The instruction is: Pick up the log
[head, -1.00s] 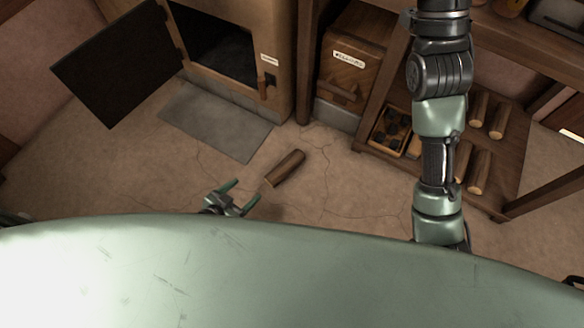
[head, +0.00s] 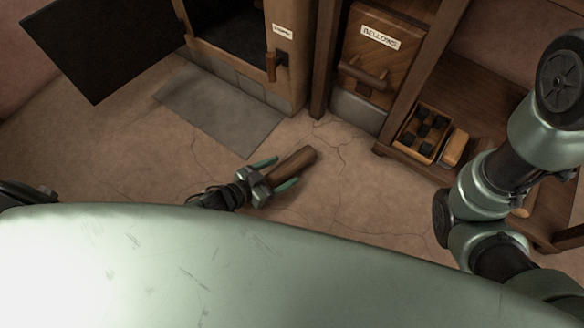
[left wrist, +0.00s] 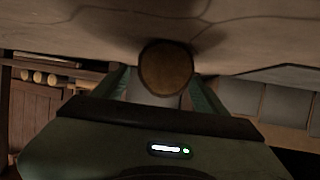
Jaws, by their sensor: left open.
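The log (head: 296,163) is a short brown piece of wood lying on the cracked stone floor in the head view. My left gripper (head: 279,173) is open, low over the floor, with its two green fingers on either side of the log's near end. In the left wrist view the log's round cut end (left wrist: 166,68) faces the camera between the two fingers (left wrist: 163,92). I cannot tell whether either finger touches it. My right arm shows at the right of the head view, but its gripper is out of view.
An oven with an open dark door (head: 105,45) stands at the back left, a grey floor slab (head: 222,112) before it. A bellows box (head: 377,62) stands behind the log. A low shelf at the right holds a compartmented tray (head: 402,146) of dark lumps. The floor around the log is clear.

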